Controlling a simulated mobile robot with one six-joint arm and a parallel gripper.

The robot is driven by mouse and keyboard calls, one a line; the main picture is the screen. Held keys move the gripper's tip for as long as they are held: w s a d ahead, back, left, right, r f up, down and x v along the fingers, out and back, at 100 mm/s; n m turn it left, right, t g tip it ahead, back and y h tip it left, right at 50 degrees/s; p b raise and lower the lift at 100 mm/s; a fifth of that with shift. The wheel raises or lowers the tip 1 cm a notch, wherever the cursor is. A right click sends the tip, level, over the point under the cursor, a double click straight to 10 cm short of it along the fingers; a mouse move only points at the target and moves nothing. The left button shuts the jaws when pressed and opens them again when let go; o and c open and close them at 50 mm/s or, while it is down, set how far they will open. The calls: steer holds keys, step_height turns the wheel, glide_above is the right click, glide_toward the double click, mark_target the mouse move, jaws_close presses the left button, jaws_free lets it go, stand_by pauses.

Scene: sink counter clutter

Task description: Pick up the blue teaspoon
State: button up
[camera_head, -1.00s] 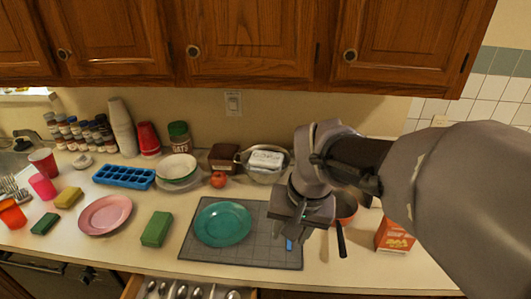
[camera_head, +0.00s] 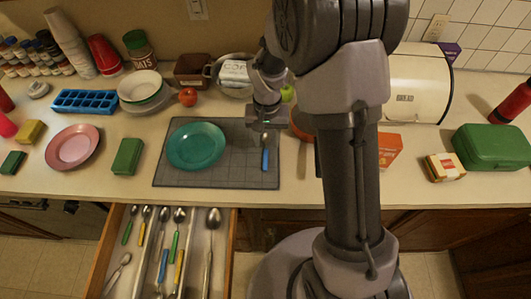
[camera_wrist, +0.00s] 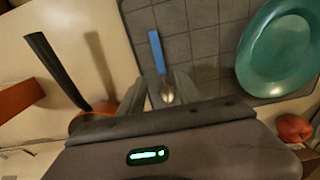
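The blue teaspoon (camera_head: 265,159) lies on the right side of the grey gridded mat (camera_head: 225,177), its blue handle toward the front edge. In the wrist view its blue handle (camera_wrist: 157,52) points away and its metal bowl lies between my fingertips. My gripper (camera_head: 264,125) is over the bowl end of the spoon; in the wrist view the gripper (camera_wrist: 159,92) is open, with one finger on each side. I cannot tell how high the fingers are above the mat. The head view partly hides the bowl behind my gripper.
A teal plate (camera_head: 196,146) lies on the mat left of the spoon. A reddish pan (camera_head: 301,124) with a dark handle (camera_wrist: 58,70) is close by on the other side. An open drawer (camera_head: 229,250) below holds several coloured-handle utensils, one blue.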

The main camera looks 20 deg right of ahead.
mark_target(266, 151)
steer(key=f+b, duration=0.1)
steer(key=f, duration=0.3)
steer(key=shift+a+f, duration=0.15)
steer(key=shift+a, duration=0.05)
jaws_close()
step_height(266, 151, up, 4)
steer(key=shift+s+a+r+p, duration=0.1)
steer(key=shift+p, duration=0.7)
steer(key=s+a, duration=0.3)
steer(key=s, duration=0.1)
steer(key=s+a, duration=0.3)
steer(key=a, duration=0.1)
steer(key=s+a+r, duration=0.1)
steer(key=s+a, duration=0.2)
steer(key=s, duration=0.1)
steer(key=shift+s+a, duration=0.2)
steer(key=shift+s, duration=0.25)
